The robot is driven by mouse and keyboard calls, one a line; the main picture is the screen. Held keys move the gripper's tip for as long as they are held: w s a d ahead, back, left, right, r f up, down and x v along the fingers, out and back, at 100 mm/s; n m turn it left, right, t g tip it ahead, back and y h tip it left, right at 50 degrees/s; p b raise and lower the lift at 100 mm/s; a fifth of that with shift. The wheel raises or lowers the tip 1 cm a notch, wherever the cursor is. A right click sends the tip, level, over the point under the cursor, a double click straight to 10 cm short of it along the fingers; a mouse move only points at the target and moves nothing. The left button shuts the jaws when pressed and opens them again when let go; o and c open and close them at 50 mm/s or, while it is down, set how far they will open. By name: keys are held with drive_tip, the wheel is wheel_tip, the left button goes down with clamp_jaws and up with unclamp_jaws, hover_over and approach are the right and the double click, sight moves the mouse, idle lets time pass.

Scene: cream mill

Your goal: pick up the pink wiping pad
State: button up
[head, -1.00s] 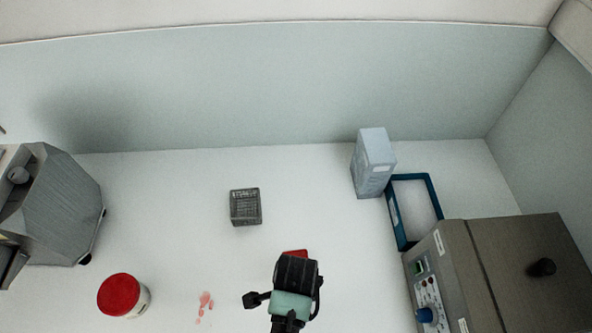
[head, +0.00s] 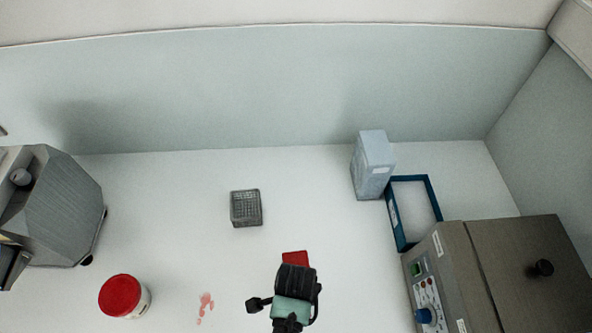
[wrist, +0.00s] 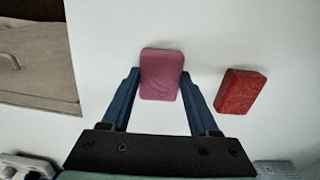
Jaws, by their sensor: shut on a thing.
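The pink wiping pad (wrist: 162,66) is between the two blue fingers of my gripper (wrist: 160,82) in the wrist view. My gripper is shut on it, with a finger at each side. In the head view my gripper (head: 295,281) is low in the middle, over the white worktop, and hides the pad. I cannot tell how far the pad is above the surface.
A red block (head: 295,258) lies close by, right of the pad in the wrist view (wrist: 241,92). A grey rack (head: 246,208), red-lidded jar (head: 120,296), blue-rimmed tray (head: 398,230), pale box (head: 372,166) and brown machine (head: 500,265) stand around. Pink stains (head: 205,305) mark the worktop.

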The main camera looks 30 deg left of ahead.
drive_tip(key=shift+r, duration=0.1)
wheel_tip(320, 180, up, 10)
drive_tip(key=b, duration=0.1)
idle(0.5)
drive_tip(key=o, duration=0.6)
drive_tip(key=c, duration=0.5)
drive_tip(key=shift+a, duration=0.1)
